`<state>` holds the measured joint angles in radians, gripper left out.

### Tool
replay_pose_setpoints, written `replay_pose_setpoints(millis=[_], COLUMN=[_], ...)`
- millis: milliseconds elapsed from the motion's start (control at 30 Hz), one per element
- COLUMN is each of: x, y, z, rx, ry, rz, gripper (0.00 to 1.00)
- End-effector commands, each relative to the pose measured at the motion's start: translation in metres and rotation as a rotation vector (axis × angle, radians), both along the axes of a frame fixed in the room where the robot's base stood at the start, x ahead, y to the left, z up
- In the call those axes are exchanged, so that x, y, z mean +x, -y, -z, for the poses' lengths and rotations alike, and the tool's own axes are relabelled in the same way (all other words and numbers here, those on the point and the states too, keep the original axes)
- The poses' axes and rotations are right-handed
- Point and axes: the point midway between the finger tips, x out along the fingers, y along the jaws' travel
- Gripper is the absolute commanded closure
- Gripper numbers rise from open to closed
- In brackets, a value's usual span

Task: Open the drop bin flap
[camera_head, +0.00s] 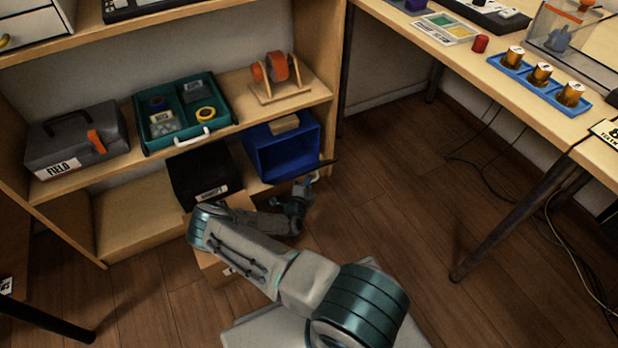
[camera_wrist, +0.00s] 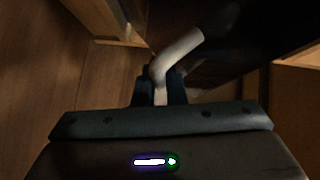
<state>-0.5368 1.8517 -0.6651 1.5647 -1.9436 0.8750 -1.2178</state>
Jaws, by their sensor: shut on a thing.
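My gripper (camera_head: 306,184) is low in front of the shelf, just below the blue bin, at the end of my outstretched arm. In the wrist view my gripper (camera_wrist: 160,92) is shut on a pale bent handle (camera_wrist: 180,50), which rises from between the fingers and bends to the right. A dark panel (camera_wrist: 235,45) lies behind the handle; their join is in shadow.
A black bin (camera_head: 195,170) with a white label stands left of the blue bin. A teal tray (camera_head: 150,143), a grey toolbox (camera_head: 70,150) and an orange spool (camera_head: 282,68) are on the shelf above. The wooden floor to the right is clear up to the table leg (camera_head: 500,240).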

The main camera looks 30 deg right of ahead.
Motion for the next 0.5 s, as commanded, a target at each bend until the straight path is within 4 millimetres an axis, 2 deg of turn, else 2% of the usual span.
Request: replay_pose_setpoints(millis=[200,500], x=[-0.0006,-0.0003], y=[-0.0032,-0.0036], z=[0.0080,0.0089], rx=[0.004,0.004], ry=[0.001,0.002], rz=[-0.007,-0.008], gripper=[1.00,1.00])
